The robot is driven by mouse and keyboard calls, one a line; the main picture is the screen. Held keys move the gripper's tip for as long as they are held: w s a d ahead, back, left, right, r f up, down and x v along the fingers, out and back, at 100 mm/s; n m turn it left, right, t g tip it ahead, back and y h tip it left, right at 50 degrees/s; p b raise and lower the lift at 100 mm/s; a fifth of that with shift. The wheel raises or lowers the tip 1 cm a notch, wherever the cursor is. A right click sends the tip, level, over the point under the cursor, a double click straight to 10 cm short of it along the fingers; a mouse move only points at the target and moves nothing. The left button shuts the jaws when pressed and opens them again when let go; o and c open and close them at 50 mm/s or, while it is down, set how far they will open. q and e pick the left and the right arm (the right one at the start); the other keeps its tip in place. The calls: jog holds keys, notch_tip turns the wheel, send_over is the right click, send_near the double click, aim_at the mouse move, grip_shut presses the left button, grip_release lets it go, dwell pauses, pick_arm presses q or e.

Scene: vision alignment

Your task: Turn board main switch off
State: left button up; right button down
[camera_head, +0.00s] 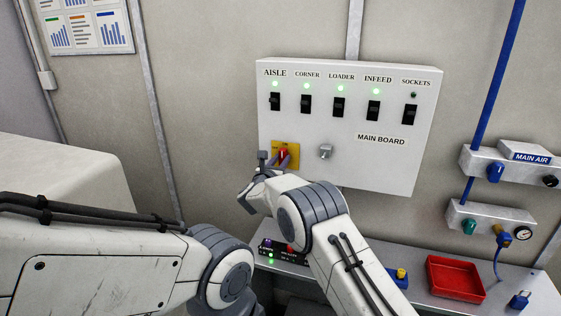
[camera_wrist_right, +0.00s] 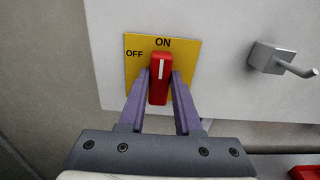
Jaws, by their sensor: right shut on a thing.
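The main board (camera_head: 350,150) is a white panel on the wall, labelled MAIN BOARD. Its main switch is a red handle (camera_head: 283,154) on a yellow plate (camera_head: 294,147) at the board's lower left. In the right wrist view the red handle (camera_wrist_right: 159,78) stands upright with its white line toward ON; OFF is printed at the upper left of the yellow plate (camera_wrist_right: 190,50). My right gripper (camera_wrist_right: 159,85) has its purple fingers on both sides of the handle, shut on it. It also shows at the board in the head view (camera_head: 283,160). My left gripper is not in view.
Several black toggle switches (camera_head: 339,107) line the board's top; green lamps glow over all but SOCKETS. A shelf below holds a red tray (camera_head: 455,279) and a blue padlock (camera_head: 520,300). MAIN AIR fittings (camera_head: 510,168) are at right.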

jog(key=n+b, duration=0.2)
jog(key=b, duration=0.1)
jog(key=n+b, duration=0.1)
jog(key=b, duration=0.1)
jog(key=shift+a+f+n, duration=0.15)
jog(key=shift+f+n, duration=0.1)
jog(key=shift+n, duration=0.05)
jog(key=shift+n+b, duration=0.7)
jog(key=shift+n, duration=0.1)
jog(key=shift+a+r+n+b, duration=0.1)
jog(key=shift+n+b, duration=0.3)
jog(key=shift+n, duration=1.5)
jog(key=n, duration=0.2)
jog(key=shift+a+n, duration=0.1)
jog(key=shift+n, duration=0.3)
jog(key=n, duration=0.5)
jog(key=shift+w+f+n+p, duration=0.1)
jog(key=shift+f+n+p, duration=0.1)
jog(key=shift+n+p, duration=0.2)
jog(key=c, duration=0.6)
grip_release()
